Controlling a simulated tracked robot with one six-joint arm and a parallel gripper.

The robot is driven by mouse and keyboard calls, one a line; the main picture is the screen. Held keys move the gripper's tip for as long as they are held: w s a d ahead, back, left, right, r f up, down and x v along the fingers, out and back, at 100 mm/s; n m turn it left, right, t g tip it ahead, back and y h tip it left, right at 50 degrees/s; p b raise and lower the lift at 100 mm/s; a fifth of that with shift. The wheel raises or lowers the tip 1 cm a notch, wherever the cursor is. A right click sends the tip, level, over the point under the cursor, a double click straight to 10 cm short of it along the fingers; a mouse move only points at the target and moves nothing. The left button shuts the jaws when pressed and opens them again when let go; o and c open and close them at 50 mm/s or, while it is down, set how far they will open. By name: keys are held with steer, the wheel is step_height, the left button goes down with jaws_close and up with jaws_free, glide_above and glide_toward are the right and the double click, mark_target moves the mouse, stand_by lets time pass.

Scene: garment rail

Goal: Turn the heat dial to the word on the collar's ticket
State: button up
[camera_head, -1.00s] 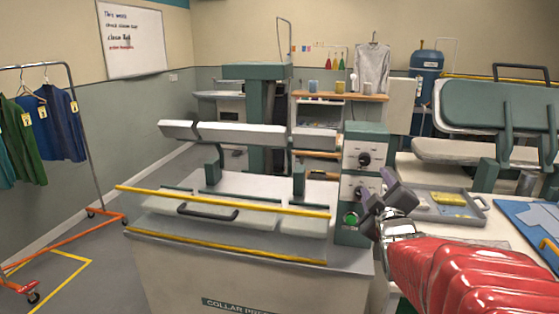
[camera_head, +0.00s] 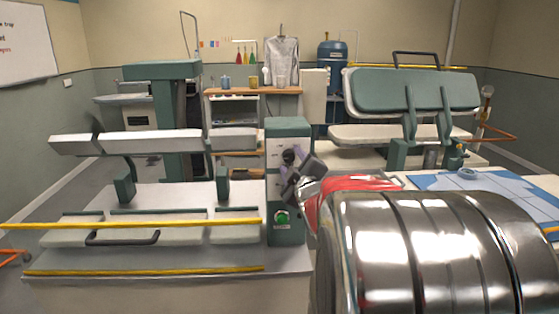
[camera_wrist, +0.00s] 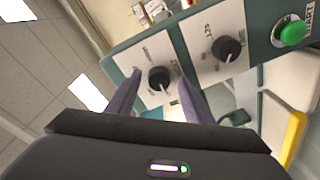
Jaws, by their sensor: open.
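The control box (camera_head: 288,128) of the press carries two black dials and a green button (camera_head: 282,217). My open gripper (camera_head: 287,164) is at the upper dial (camera_head: 288,155). In the wrist view its two fingertips (camera_wrist: 160,84) lie on either side of that dial (camera_wrist: 160,77); I cannot tell if they touch it. The dial's white pointer points down and slightly right in that view. The other dial (camera_wrist: 226,48) sits between it and the green button (camera_wrist: 292,33). The dial lettering is too small to read surely. I see no collar or ticket clearly.
The collar press (camera_head: 150,200) with its yellow bars and black handle stands left of the control box. A second green press (camera_head: 415,90) stands behind at the right. A blue mat (camera_head: 490,185) lies on the right-hand table. A shelf (camera_head: 250,91) stands behind.

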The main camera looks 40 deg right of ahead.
steer(key=shift+w, duration=0.35)
steer(key=shift+s+d, duration=0.1)
steer(key=shift+s, duration=0.05)
steer(key=shift+c, duration=0.4)
steer(key=c, duration=1)
steer(key=shift+o, duration=0.2)
steer(key=shift+f, duration=0.1)
